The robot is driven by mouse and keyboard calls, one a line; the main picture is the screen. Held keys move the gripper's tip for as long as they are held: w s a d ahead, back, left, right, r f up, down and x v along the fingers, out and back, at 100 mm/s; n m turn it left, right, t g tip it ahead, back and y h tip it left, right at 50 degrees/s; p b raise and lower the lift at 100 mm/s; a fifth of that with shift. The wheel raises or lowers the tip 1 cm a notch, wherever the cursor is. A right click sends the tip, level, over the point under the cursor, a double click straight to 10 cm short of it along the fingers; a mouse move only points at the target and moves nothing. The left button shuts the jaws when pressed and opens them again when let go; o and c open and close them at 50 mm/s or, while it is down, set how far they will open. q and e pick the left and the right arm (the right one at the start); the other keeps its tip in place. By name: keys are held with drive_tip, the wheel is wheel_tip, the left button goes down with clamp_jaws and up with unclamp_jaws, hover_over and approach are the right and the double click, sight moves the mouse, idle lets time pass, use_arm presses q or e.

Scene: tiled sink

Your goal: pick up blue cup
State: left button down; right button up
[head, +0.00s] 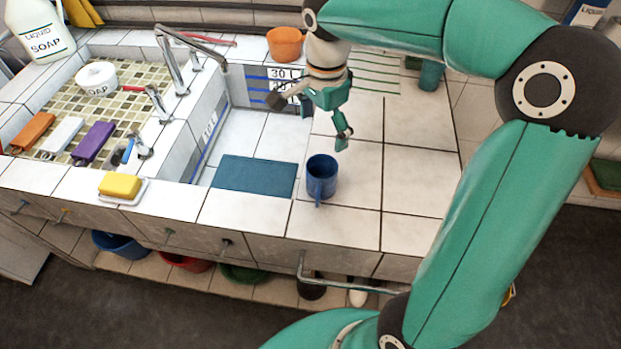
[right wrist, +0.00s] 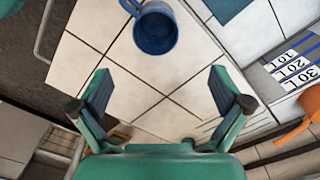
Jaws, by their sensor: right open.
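The blue cup (head: 321,178) stands upright on the white tiled counter, just right of the sink, with its handle toward the front edge. In the right wrist view the blue cup (right wrist: 156,30) is at the top middle, beyond the fingertips, and its open mouth shows. My right gripper (head: 310,118) is above the counter, behind and above the cup, apart from it. In the right wrist view my right gripper (right wrist: 160,88) is open, with nothing between its fingers. My left gripper is not in view.
A blue-green mat (head: 254,176) lies left of the cup. An orange cup (head: 285,44) stands at the back, and a teal cup (head: 431,75) at the back right. A yellow sponge (head: 120,186) and a faucet (head: 175,65) are left. Counter right of the cup is clear.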

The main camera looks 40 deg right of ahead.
sight(322, 161)
wheel_tip(322, 161, down, 10)
drive_tip(key=shift+s+a+r, duration=0.1)
drive_tip(key=shift+r, duration=0.05)
drive_tip(key=shift+s+a+f, duration=0.1)
drive_tip(key=shift+a+f, duration=0.05)
drive_tip(key=shift+f, duration=1.4)
drive_tip(key=shift+s+a+f, duration=0.1)
drive_tip(key=shift+f, duration=1.45)
drive_tip(key=c, duration=1.1)
